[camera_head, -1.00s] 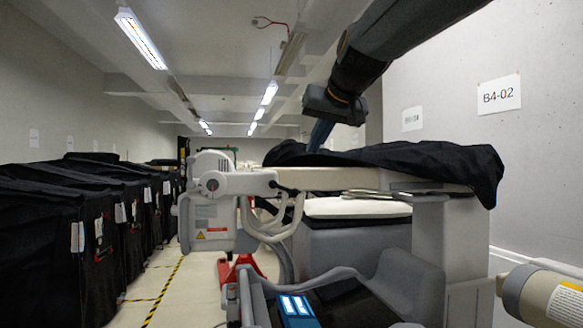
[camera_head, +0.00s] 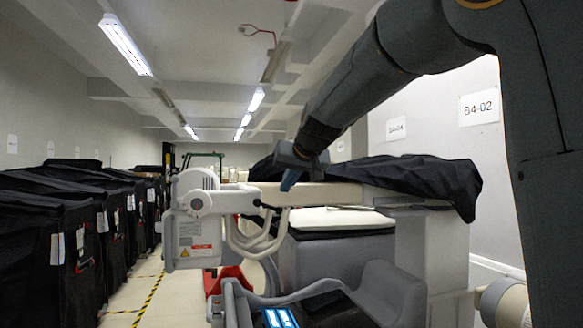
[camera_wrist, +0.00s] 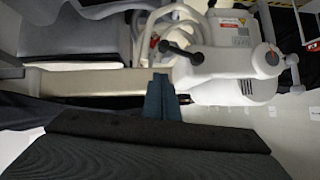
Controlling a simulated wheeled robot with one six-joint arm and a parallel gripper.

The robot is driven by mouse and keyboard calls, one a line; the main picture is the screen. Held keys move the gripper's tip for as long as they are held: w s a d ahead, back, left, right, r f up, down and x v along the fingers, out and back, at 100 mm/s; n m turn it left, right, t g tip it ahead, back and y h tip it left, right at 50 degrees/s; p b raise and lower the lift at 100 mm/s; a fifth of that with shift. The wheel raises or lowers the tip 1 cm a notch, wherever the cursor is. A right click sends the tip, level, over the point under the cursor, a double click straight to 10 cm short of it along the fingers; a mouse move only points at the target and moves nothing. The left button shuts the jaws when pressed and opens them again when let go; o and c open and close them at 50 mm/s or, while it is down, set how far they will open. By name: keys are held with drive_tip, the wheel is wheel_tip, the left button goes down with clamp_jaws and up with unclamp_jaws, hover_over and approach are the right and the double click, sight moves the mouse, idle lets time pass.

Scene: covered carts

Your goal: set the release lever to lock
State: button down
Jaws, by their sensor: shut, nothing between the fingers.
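My gripper (camera_head: 289,182) is shut and empty, its blue fingers pointing down just above the pale beam of the white wheeled machine (camera_head: 197,222). In the wrist view my gripper (camera_wrist: 163,82) lies over the same beam, a little left of the machine's rounded head. In the head view the lever is too small to make out clearly.
A black cover (camera_head: 420,178) lies bunched over the far end of the machine. Black covered carts (camera_head: 60,240) line the left side. Yellow-black tape (camera_head: 150,298) marks the clear aisle floor. A wall (camera_head: 415,120) stands close on the right.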

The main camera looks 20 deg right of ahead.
sight(269, 207)
drive_tip(key=shift+w+a+f+p, duration=0.1)
drive_tip(key=shift+w+f+p, duration=0.1)
drive_tip(key=shift+f, duration=0.45)
drive_tip(key=shift+w+a+f+p, duration=0.1)
drive_tip(key=shift+a+f+p, duration=0.1)
drive_tip(key=shift+f, duration=0.45)
drive_tip(key=shift+w+a+f+p, duration=0.1)
drive_tip(key=shift+f+p, duration=0.1)
drive_tip(key=shift+f, duration=0.45)
drive_tip(key=shift+f, duration=0.1)
